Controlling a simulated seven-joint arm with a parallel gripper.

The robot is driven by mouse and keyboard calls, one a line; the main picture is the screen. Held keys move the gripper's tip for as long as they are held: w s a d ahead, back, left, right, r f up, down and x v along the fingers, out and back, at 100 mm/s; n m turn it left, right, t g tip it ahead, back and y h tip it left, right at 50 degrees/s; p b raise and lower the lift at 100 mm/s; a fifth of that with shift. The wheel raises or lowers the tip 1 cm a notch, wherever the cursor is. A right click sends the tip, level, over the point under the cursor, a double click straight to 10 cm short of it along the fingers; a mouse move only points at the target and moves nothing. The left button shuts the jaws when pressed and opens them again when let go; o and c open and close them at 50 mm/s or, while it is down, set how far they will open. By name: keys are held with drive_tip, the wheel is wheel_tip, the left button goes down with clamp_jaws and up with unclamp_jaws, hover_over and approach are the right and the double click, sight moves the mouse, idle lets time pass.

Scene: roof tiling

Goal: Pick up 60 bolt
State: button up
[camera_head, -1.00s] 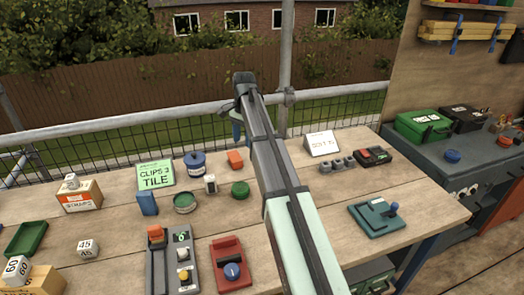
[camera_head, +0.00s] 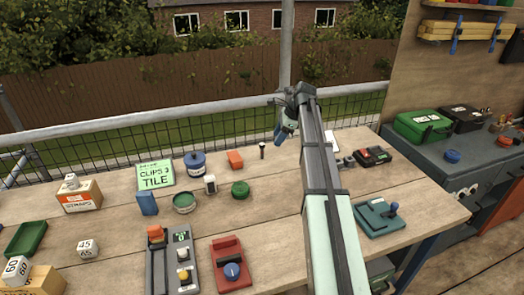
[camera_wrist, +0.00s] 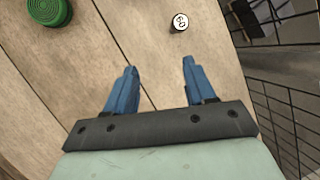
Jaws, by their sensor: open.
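The 60 bolt (camera_wrist: 180,21) stands on the wooden table in the wrist view, its round white top marked with a number that looks like 60. In the head view a small dark bolt with a pale top (camera_head: 262,150) stands near the table's back edge, right of the orange block. My gripper (camera_wrist: 156,72) is open and empty, its two blue fingers pointing towards the bolt with a gap between them and it. In the head view my gripper (camera_head: 279,134) hangs near the back rail, right of the bolt, and its fingertips are small there.
A green round lid (camera_wrist: 50,11) lies left of the bolt in the wrist view. A wire-mesh fence (camera_wrist: 290,95) runs beyond the table edge.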

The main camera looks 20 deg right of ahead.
sight(262, 147)
drive_tip(key=w+a+f+m, duration=0.1)
drive_tip(key=w+f+m, duration=0.1)
drive_tip(key=f, duration=0.1)
drive_tip(key=w+a+f+m+t, duration=0.1)
drive_tip(key=w+a+f, duration=0.1)
drive_tip(key=w+f, duration=0.1)
drive_tip(key=w+a+f+m, duration=0.2)
drive_tip(key=f, duration=0.3)
drive_tip(key=shift+w+a+m, duration=0.15)
drive_tip(key=shift+a+m, duration=0.1)
drive_tip(key=shift+m, duration=0.05)
idle(0.5)
drive_tip(key=shift+c, duration=0.2)
clamp_jaws()
drive_tip(key=shift+r, duration=0.15)
